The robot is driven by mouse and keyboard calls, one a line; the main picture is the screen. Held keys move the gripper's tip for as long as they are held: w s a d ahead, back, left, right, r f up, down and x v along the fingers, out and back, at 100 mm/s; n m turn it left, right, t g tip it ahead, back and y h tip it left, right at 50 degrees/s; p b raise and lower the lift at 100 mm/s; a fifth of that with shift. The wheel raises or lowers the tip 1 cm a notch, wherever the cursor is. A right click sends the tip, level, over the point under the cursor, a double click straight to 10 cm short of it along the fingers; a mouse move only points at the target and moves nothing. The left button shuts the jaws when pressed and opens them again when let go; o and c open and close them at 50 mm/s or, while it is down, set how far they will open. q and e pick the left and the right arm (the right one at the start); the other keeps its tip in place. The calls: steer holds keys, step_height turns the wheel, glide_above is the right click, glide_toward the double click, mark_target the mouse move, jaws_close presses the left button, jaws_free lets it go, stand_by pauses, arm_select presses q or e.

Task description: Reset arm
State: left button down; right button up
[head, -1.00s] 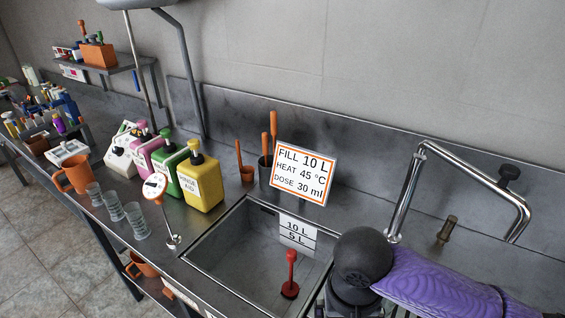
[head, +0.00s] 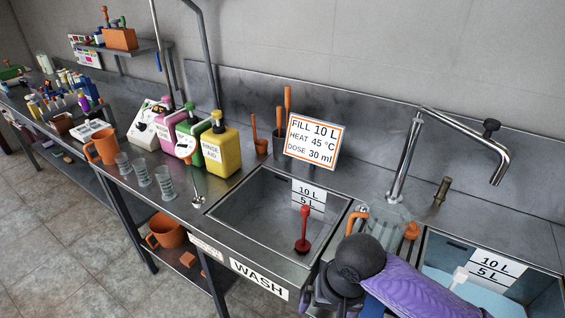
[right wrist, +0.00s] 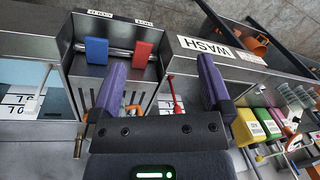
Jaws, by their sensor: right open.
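My right gripper (right wrist: 160,62) shows in the right wrist view with its two purple fingers wide apart and nothing held between them. In the head view my right arm comes in from the lower right in a purple sleeve, with a dark round joint. The dark hand end hangs by the front edge between the two sinks; its fingertips are not clear there. The wash sink (head: 235,212) lies left of this hand, with a red plunger-like tool (head: 303,232) standing in it. My left gripper is not in view.
A sink with blue liquid (head: 440,275) is at right, below a steel faucet (head: 405,160). A clear jug (head: 388,225) with orange handles stands between the sinks. A yellow bottle (head: 220,150) and clear cups (head: 143,172) stand left. Red (right wrist: 143,50) and blue (right wrist: 96,50) taps show in the wrist view.

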step_height(320, 180, down, 16)
steer(key=w+d+t+b, duration=0.1)
steer(key=d+b, duration=0.2)
steer(key=s+d+f+b, duration=0.1)
steer(key=s+d+f, duration=0.15)
steer(key=f, duration=0.35)
steer(key=s+d+f+b, duration=0.1)
steer(key=s+f, duration=0.3)
steer(key=f, duration=0.2)
steer(key=s+d+f+n+b, duration=0.1)
steer(key=s+f, duration=0.3)
steer(key=s, duration=0.4)
steer(key=s+d+f+n+h+b, duration=0.1)
steer(key=s+f, duration=0.3)
steer(key=s, duration=0.3)
steer(key=s+d+f+n+g+b, duration=0.1)
steer(key=s+f, duration=0.3)
steer(key=s, duration=0.4)
steer(key=shift+s+d+n+h, duration=0.3)
steer(key=shift+s+d+h, duration=0.05)
steer(key=shift+d+h, duration=0.05)
